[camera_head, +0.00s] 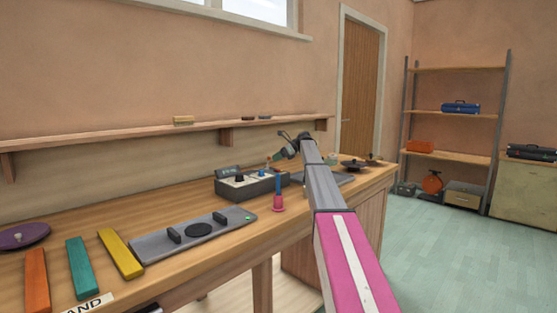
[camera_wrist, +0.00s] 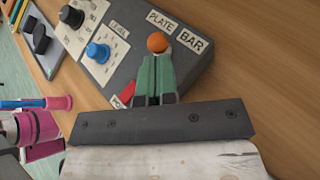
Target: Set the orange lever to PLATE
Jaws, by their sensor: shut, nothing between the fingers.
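The orange lever's round knob (camera_wrist: 157,42) shows in the wrist view on the grey control box (camera_wrist: 113,82). It sits just below the PLATE label (camera_wrist: 161,21) and left of the BAR label (camera_wrist: 190,44). My gripper (camera_wrist: 156,58) is shut and empty, its green fingers side by side with their tips right at the knob. I cannot tell whether they touch it. The fingers hide the lever's shaft and slot. In the head view the box (camera_head: 241,190) stands on the bench, with my gripper (camera_head: 281,155) over its right end.
A blue knob (camera_wrist: 97,52) and a black knob (camera_wrist: 71,16) stand on the box, with a red part (camera_wrist: 128,92) beside the fingers. A grey plate (camera_head: 194,237) and coloured bars lie left.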

